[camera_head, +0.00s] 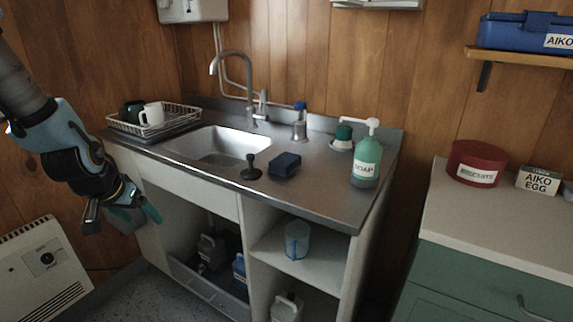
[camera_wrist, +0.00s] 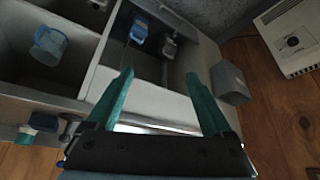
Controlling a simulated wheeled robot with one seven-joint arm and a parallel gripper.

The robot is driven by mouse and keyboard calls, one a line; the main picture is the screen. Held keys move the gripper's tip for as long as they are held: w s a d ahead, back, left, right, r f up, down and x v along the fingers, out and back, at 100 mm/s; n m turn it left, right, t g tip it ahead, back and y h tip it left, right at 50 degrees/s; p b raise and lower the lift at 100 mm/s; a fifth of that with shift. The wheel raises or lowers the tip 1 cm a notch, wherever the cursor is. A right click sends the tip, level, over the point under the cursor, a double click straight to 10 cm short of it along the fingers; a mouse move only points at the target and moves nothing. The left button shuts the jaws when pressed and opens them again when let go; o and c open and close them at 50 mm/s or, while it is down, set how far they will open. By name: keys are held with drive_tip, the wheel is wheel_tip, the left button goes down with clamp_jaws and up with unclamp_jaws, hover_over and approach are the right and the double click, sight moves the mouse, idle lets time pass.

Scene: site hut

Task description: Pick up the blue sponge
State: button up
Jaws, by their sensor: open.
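The blue sponge (camera_head: 284,164) is a dark blue block lying on the steel counter, right of the sink basin. A black stopper-like tool with an upright handle stands just left of it. My gripper (camera_head: 120,214) is at the left, in front of the sink unit and below counter height, well away from the sponge. In the wrist view my gripper (camera_wrist: 158,88) shows two teal fingers spread apart with nothing between them.
On the counter (camera_head: 322,190) stand a green soap bottle (camera_head: 366,162), a blue-capped bottle (camera_head: 299,124), a tap (camera_head: 249,90) and a dish rack (camera_head: 160,124) with mugs. A heater (camera_head: 45,270) stands lower left. A green cabinet (camera_head: 490,265) stands right, beyond a gap.

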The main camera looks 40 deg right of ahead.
drive_tip(key=s+d+m+h+p, duration=0.1)
drive_tip(key=s+d+m+h, duration=0.25)
drive_tip(key=d, duration=1.35)
drive_tip(key=m+h, duration=0.2)
drive_tip(key=h, duration=0.4)
approach(279, 164)
drive_tip(key=shift+w+d+f+p, duration=0.25)
drive_tip(key=shift+w+d+p, duration=0.2)
drive_tip(key=shift+d, duration=0.05)
drive_tip(key=p+x, duration=0.1)
drive_tip(key=x, duration=0.3)
drive_tip(key=shift+d+f, duration=0.15)
drive_tip(key=shift+d, duration=0.15)
drive_tip(key=p+x, duration=0.3)
drive_tip(key=x, duration=0.2)
drive_tip(key=shift+s, duration=0.15)
drive_tip(key=shift+d+f, duration=0.2)
drive_tip(key=shift+d, duration=0.2)
drive_tip(key=shift+c, duration=0.2)
drive_tip(key=c, duration=1.1)
